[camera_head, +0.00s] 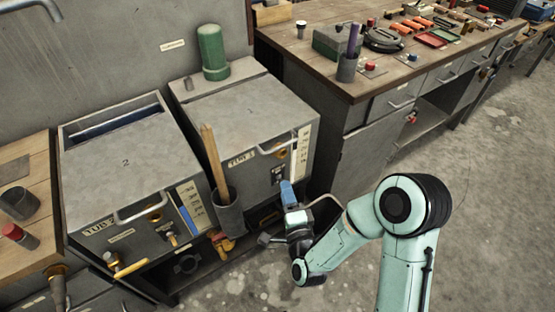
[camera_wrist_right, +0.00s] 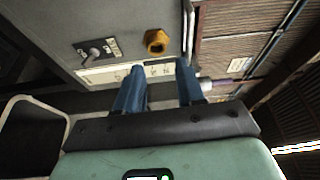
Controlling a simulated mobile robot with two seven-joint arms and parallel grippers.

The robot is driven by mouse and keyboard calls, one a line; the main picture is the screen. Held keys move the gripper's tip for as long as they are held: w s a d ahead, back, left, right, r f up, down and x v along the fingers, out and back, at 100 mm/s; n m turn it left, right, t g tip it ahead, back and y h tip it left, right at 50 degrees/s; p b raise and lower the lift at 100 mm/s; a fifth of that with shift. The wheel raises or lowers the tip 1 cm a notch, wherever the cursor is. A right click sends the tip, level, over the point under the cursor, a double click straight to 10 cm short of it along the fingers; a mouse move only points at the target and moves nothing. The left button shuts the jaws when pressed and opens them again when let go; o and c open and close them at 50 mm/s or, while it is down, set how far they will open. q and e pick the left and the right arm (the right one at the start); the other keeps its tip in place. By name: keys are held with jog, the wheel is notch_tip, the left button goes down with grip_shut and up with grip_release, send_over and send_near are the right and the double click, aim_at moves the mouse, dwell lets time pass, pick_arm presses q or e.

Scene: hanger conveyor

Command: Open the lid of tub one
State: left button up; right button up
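The tub on the right (camera_head: 306,160), whose front label starts with "TUB" and has a hard-to-read number, appears to be tub one. Its grey lid (camera_head: 240,112) lies flat and closed, with a bar handle (camera_head: 278,147) at the front edge. My right gripper (camera_head: 287,192) is low in front of this tub, below the handle and apart from it. In the right wrist view its two blue fingers (camera_wrist_right: 160,72) are spread with nothing between them. That view also shows the tub's front, with a yellow hex fitting (camera_wrist_right: 157,42) and a switch (camera_wrist_right: 95,52). My left gripper is not in view.
A grey holder (camera_head: 229,213) with wooden sticks stands between the tubs' fronts. A workbench (camera_head: 375,85) is at right; the floor (camera_head: 490,170) is clear.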

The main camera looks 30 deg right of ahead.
aim_at(281, 146)
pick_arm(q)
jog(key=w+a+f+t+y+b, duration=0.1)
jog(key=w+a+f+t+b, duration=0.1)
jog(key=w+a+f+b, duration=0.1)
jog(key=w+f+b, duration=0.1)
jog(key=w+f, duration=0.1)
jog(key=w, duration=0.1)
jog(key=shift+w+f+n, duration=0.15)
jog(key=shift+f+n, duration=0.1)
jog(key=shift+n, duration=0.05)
pick_arm(e)
jog(key=shift+m+t+h, duration=0.7)
jog(key=shift+m, duration=0.2)
jog(key=r+x, duration=0.1)
jog(key=x, duration=0.3)
jog(key=r+x, duration=0.1)
jog(key=x, duration=0.4)
jog(key=r+x, duration=0.1)
jog(key=x, duration=0.3)
jog(key=shift+d+r, duration=0.1)
jog(key=shift+d, duration=0.25)
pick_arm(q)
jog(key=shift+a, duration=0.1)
pick_arm(e)
grip_shut()
